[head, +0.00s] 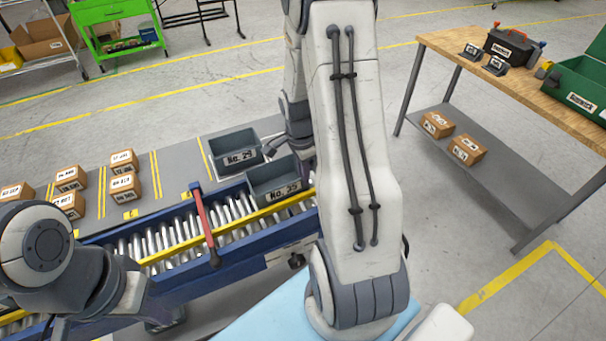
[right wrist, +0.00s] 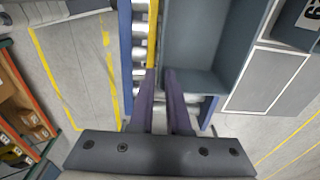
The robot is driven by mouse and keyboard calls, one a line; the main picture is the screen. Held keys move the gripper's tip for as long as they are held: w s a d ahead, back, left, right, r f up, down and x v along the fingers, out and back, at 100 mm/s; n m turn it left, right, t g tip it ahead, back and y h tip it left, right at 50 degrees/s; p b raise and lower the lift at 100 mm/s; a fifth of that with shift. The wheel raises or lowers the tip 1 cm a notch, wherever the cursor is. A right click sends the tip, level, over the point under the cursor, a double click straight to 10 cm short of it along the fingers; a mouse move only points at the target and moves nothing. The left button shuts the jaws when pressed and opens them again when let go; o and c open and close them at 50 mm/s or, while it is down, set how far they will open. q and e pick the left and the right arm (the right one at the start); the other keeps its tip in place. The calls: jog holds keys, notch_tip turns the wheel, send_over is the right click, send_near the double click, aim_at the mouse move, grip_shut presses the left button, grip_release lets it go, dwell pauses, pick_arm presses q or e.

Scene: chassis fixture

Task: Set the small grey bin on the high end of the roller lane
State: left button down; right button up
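The small grey bin (head: 275,185), marked No. 25, is on the right-hand stretch of the roller lane (head: 160,243), close behind my right arm. In the right wrist view the bin (right wrist: 195,45) fills the upper middle, with rollers beside and below it. My right gripper (right wrist: 160,75) has its two dark fingers close together with the bin's side wall between their tips. In the head view my right arm hides the lane's far right end and part of the gripper. My left arm is at the lower left; its fingertips do not show.
A second grey bin (head: 235,148), marked No. 29, stands behind the lane on a grey surface with several cardboard boxes (head: 124,186). A red bar (head: 205,225) crosses the lane left of the first bin. A wooden workbench (head: 480,62) stands at the right.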

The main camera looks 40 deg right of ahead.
jog(key=shift+r+p, duration=1.3)
jog(key=shift+r, duration=0.55)
jog(key=o, duration=0.6)
jog(key=shift+c, duration=0.2)
notch_tip(320, 180, up, 10)
jog(key=b, duration=0.2)
jog(key=shift+a+r, duration=0.2)
jog(key=shift+a, duration=0.15)
